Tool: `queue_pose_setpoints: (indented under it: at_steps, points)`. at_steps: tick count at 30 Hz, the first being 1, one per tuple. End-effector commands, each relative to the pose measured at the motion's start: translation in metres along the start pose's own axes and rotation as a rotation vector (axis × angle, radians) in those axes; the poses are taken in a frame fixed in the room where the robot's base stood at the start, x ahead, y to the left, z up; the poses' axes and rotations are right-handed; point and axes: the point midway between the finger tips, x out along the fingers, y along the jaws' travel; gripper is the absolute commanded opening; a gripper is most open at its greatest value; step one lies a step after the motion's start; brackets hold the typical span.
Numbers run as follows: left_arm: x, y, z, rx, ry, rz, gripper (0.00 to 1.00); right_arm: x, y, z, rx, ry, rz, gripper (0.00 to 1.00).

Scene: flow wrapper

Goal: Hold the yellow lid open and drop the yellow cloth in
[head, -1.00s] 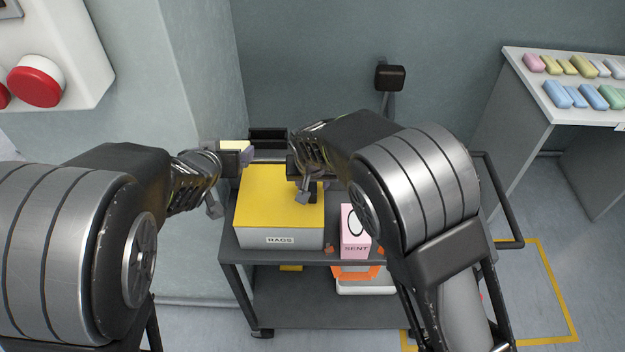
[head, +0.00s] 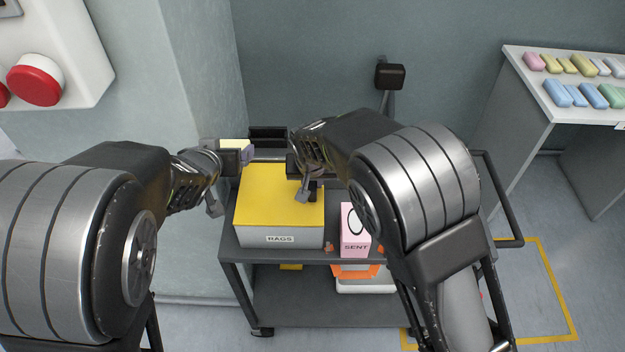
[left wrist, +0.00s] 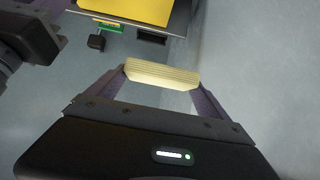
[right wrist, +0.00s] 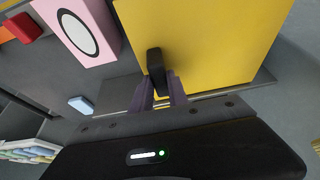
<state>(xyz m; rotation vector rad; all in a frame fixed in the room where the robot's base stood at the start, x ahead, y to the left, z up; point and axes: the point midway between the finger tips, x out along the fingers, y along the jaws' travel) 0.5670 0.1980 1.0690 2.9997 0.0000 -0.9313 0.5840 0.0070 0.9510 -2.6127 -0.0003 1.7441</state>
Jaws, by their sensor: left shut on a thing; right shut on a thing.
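The rag box (head: 280,229) is grey with a RAGS label and stands on the cart's top shelf. Its yellow lid (head: 265,200) lies flat and closed over it. My right gripper (right wrist: 157,88) is shut on the black lid handle (right wrist: 155,62) at the lid's edge; in the head view the arm partly hides this. My left gripper (left wrist: 160,85) is shut on the folded yellow cloth (left wrist: 162,74). It holds the cloth up behind and left of the box; the cloth also shows in the head view (head: 235,145).
A pink SENT box (head: 354,238) stands right of the rag box on the dark cart (head: 300,300). A black open bin (head: 268,135) is behind. A side table (head: 560,110) with several coloured bars stands at right. A wall with red buttons is at left.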

Motion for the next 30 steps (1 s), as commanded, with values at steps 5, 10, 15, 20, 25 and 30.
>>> queue_pose_setpoints:
  at_steps: [5,10,15,20,25,30]
  points:
    - [0.0,0.0,0.001,0.0,0.0,0.0,0.52,0.0,0.004,0.0,0.001,0.0,0.0,0.0]
    - [0.001,0.0,0.002,0.0,0.0,0.0,0.52,0.0,0.015,0.0,0.001,0.0,0.001,0.0]
    - [0.002,0.0,0.003,0.0,0.0,0.0,0.52,0.0,0.026,0.0,0.001,0.0,0.001,0.0]
    - [0.003,0.0,0.004,0.0,0.0,0.0,0.52,0.0,0.037,-0.001,0.003,0.0,0.001,0.0]
    - [0.003,0.0,0.005,0.0,0.0,0.0,0.52,0.0,0.048,0.0,0.002,0.0,0.001,0.0]
    - [0.004,0.0,0.006,0.0,0.0,0.0,0.52,0.0,0.059,-0.001,0.002,0.001,0.001,0.0]
